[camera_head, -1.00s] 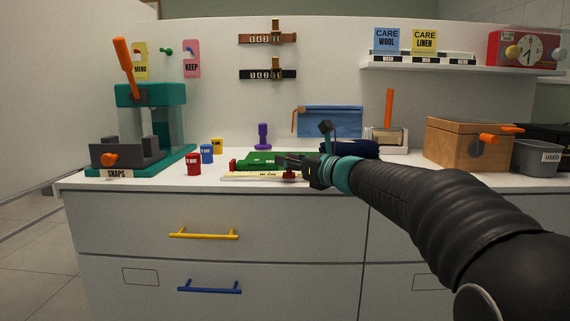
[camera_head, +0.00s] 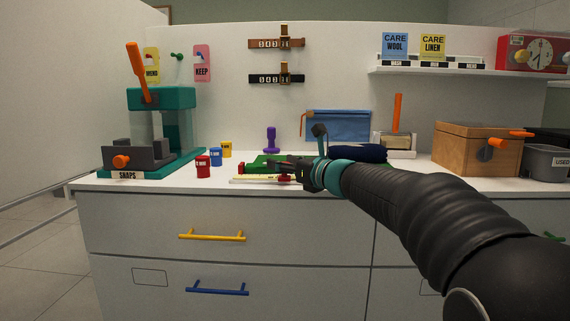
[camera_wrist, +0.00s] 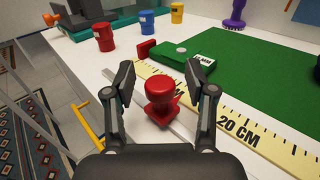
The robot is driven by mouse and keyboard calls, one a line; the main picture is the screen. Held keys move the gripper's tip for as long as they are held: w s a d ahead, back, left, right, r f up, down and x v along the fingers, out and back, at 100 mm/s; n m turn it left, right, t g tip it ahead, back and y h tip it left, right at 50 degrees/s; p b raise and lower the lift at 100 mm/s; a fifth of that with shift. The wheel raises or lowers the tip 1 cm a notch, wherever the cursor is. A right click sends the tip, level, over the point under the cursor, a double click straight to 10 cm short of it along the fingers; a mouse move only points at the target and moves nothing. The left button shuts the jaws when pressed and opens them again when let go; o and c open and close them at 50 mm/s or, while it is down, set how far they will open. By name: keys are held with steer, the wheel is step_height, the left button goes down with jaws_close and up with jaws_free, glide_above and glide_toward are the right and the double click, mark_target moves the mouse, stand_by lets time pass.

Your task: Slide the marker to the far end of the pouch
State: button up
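A red knob-shaped marker (camera_wrist: 160,95) stands on a pale yellow ruler (camera_wrist: 244,129) at the front of the counter. In the wrist view my gripper (camera_wrist: 167,84) is open, its two fingers on either side of the marker with gaps. In the head view my gripper (camera_head: 288,169) reaches over the ruler from the right and partly covers the marker (camera_head: 284,178). Behind the ruler lies a flat green piece (camera_wrist: 262,77), possibly a mat or pouch. A green block with a red end (camera_wrist: 184,61) lies at its left. A blue pouch-like item (camera_head: 342,126) is at the back panel.
Red (camera_head: 203,167), blue (camera_head: 215,156) and yellow (camera_head: 226,149) small tins stand left of the ruler, near the teal press (camera_head: 162,98). A purple stamp-like piece (camera_head: 271,141) stands behind. A wooden box (camera_head: 470,150) stands at the right. The counter's front edge is close.

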steer(key=v, duration=1.2)
